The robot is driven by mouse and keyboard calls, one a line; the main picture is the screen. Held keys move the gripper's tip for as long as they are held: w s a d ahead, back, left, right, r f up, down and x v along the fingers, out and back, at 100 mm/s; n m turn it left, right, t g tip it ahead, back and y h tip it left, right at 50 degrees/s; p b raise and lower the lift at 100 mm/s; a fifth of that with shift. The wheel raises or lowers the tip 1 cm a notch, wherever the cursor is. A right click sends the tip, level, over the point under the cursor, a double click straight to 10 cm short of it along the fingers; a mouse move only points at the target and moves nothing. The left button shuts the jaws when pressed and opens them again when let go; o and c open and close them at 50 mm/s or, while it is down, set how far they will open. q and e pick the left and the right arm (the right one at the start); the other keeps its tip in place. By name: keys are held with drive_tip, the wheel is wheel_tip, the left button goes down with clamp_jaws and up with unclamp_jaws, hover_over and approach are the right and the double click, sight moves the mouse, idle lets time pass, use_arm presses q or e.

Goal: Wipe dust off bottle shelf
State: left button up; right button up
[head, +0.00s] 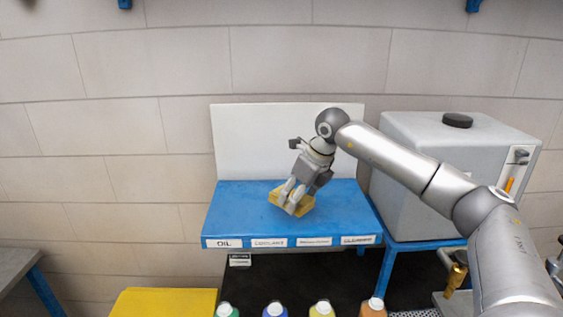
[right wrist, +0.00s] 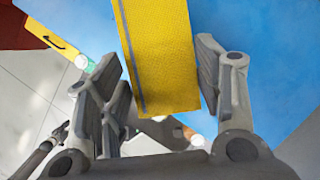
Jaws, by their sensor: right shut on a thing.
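The bottle shelf (head: 235,208) is a blue board with a white back panel (head: 240,140) and a row of white labels on its front edge; the first reads OIL. My right gripper (head: 291,200) is shut on a yellow sponge or folded cloth (head: 307,205), low over the middle of the shelf. In the right wrist view the yellow piece (right wrist: 160,50), with a grey stripe, sits between the fingers, with the blue shelf (right wrist: 285,80) behind it. Whether it touches the shelf is unclear. I cannot make out dust.
A grey tank (head: 425,170) with a black cap stands close on the right. A yellow surface (head: 165,302) is at the lower left. The shelf top is otherwise clear.

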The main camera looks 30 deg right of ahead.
drive_tip(key=r, duration=0.3)
drive_tip(key=shift+s+a+p, duration=0.1)
drive_tip(key=shift+s+p, duration=0.15)
drive_tip(key=shift+p, duration=0.1)
drive_tip(key=shift+r, duration=0.1)
drive_tip(key=shift+w, duration=0.2)
drive_tip(key=shift+s, duration=0.15)
